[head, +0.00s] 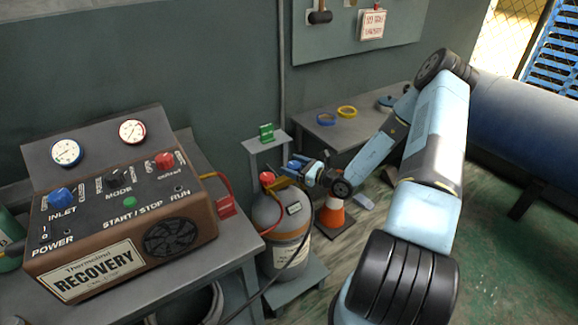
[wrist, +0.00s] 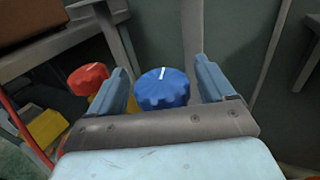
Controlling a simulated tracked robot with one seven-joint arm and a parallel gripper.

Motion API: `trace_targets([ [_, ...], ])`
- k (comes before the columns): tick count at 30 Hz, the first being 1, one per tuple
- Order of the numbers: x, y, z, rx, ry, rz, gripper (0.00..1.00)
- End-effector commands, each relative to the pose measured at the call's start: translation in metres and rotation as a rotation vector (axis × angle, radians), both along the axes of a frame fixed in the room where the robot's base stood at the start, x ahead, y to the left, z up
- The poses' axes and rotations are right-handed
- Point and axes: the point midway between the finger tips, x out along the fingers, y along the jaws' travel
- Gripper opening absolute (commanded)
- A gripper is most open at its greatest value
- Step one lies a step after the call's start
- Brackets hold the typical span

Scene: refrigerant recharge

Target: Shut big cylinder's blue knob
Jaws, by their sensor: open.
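The big grey cylinder (head: 279,218) stands on a low stand right of the recovery machine. Its blue knob (wrist: 162,88) shows in the wrist view between my two open fingers, with a white mark line pointing nearly straight up. The knob looks apart from both fingers; how far it lies below the fingertips I cannot tell. My gripper (head: 306,166) is over the cylinder's top in the head view and hides part of the valve. The cylinder's red knob (wrist: 88,79) sits left of my left finger, and it also shows in the head view (head: 267,178).
The recovery machine (head: 125,215) with gauges and knobs stands on a bench at left. A small shelf with a green item (head: 266,132) rises behind the cylinder. An orange cone (head: 333,213) stands to its right. A red hose (head: 222,183) and a black hose run near the cylinder.

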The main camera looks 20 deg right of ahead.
Motion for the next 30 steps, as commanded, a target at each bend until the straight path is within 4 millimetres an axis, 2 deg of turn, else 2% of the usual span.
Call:
trace_targets([
  [5,0.0068,0.007,0.0001,0.001,0.001,0.0,0.82],
  [14,0.0076,0.0077,0.0002,0.001,0.001,0.0,0.81],
  [30,0.007,0.0079,0.0001,0.001,0.001,0.001,0.31],
])
